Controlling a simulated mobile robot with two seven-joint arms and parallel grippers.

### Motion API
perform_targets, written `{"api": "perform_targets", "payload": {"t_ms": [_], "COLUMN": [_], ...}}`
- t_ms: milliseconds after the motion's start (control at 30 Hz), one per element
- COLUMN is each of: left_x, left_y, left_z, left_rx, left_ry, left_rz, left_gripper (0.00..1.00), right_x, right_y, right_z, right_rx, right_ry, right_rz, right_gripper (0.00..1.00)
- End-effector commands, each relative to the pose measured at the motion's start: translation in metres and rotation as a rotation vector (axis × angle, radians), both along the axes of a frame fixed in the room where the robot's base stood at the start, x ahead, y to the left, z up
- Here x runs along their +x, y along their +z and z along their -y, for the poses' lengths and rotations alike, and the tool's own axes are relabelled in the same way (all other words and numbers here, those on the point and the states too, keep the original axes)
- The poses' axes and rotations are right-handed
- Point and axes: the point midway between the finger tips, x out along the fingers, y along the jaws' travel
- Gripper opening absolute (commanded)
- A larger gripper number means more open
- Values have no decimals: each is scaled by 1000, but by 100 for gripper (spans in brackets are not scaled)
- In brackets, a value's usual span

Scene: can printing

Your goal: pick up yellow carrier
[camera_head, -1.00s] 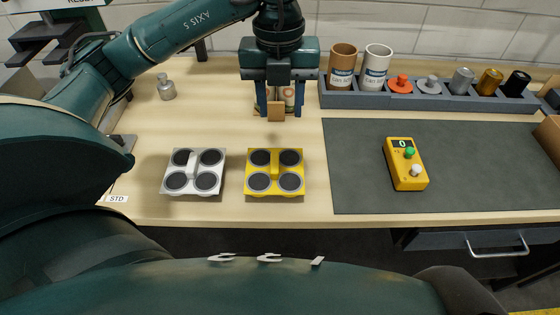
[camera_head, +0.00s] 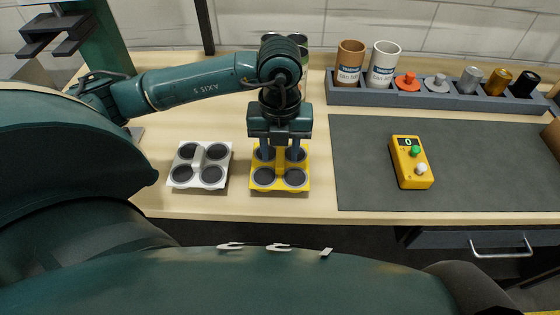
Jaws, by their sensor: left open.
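The yellow carrier (camera_head: 280,187) sits flat on the wooden table, with several dark round wells. My left gripper (camera_head: 280,160) points down directly over its middle, with one finger on each side of the carrier's central ridge. The fingers are open. They hide the back part of the carrier and most of the ridge, and I cannot tell whether they touch it. My right gripper does not show.
A white carrier (camera_head: 201,165) stands close to the left of the yellow one. A yellow button box (camera_head: 411,163) lies on the grey mat (camera_head: 366,190) to the right. A rack (camera_head: 435,101) with cans and coloured parts stands at the back right.

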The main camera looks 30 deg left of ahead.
Motion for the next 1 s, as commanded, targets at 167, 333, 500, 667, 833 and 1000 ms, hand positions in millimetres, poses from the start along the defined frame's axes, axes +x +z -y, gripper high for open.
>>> {"api": "perform_targets", "payload": {"t_ms": [167,333,500,667,833,1000], "left_x": [0,0,0,0,0,0], "left_y": [-6,-6,-6,-6,-6,-5], "left_z": [0,0,0,0,0,0], "left_rx": [1,1,0,0,0,-1], "left_ry": [-1,-2,-2,-2,-2,-2], "left_rz": [1,1,0,0,0,1], "left_gripper": [42,38,24,11,0,0], "right_x": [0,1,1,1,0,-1], "right_y": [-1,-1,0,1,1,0], "right_z": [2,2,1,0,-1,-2], "right_rx": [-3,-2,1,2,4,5], "right_ry": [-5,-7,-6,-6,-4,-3], "right_rz": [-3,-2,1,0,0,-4], "right_gripper": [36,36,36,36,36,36]}}
